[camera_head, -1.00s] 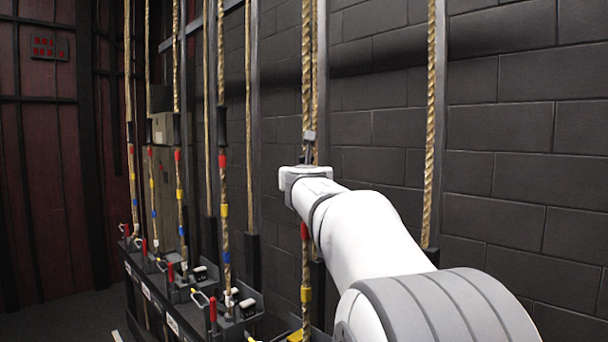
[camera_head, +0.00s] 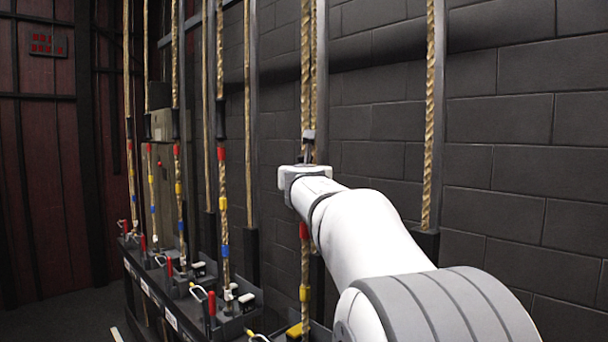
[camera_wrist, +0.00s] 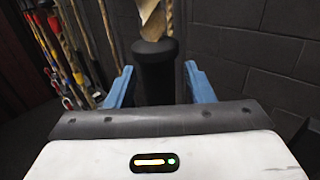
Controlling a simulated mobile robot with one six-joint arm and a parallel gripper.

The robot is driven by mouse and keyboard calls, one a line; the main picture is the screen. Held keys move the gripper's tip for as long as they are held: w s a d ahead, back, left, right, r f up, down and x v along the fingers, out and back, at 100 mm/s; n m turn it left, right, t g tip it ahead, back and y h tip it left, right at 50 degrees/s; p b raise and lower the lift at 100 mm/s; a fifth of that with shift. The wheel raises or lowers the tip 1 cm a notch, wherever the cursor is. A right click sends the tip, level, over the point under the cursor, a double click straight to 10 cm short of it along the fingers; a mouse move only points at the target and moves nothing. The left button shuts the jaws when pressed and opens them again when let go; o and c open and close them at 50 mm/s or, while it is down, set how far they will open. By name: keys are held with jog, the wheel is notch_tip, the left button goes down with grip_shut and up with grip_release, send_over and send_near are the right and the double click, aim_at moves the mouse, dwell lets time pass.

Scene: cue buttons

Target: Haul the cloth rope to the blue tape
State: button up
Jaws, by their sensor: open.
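My gripper (camera_head: 309,138) is up at the nearest rope line in the head view. In the wrist view, its two blue fingers (camera_wrist: 160,84) are open on either side of a black sleeve (camera_wrist: 155,72) on a pale twisted rope (camera_wrist: 152,18), with gaps at both sides. In the head view, this rope (camera_head: 305,60) runs upright, with red tape (camera_head: 303,230) and yellow tape (camera_head: 304,292) below my gripper. No blue tape shows on it. Blue tape (camera_head: 225,250) shows on the neighbouring rope (camera_head: 221,100). I cannot tell which rope is the cloth one.
Several more taped ropes stand in a row to the left above a dark rail with lever locks (camera_head: 210,302). Another rope (camera_head: 431,110) hangs at the right, behind my arm. A dark block wall (camera_head: 530,150) lies close behind. Floor at left (camera_head: 60,320) is clear.

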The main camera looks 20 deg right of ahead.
jog(key=v, duration=0.7)
jog(key=shift+s+a, duration=0.2)
jog(key=shift+s, duration=0.1)
dwell(0.4)
jog(key=s+a+f+m+g+y+p, duration=0.15)
jog(key=s+f+m+g, duration=0.35)
jog(key=f+m, duration=0.5)
jog(key=s+a+f+m+g+y+p, duration=0.1)
jog(key=s+a+f+m+g+p, duration=0.2)
jog(key=s+f+m, duration=0.55)
jog(key=s+a+f+m+g+y+p, duration=0.2)
jog(key=s+a+f+m+g+y, duration=0.3)
jog(key=s+a+f+m, duration=0.6)
jog(key=s+f+m, duration=0.1)
jog(key=s+f, duration=0.1)
jog(key=s, duration=0.1)
jog(key=shift+s+f+g, duration=0.35)
jog(key=shift+g, duration=0.05)
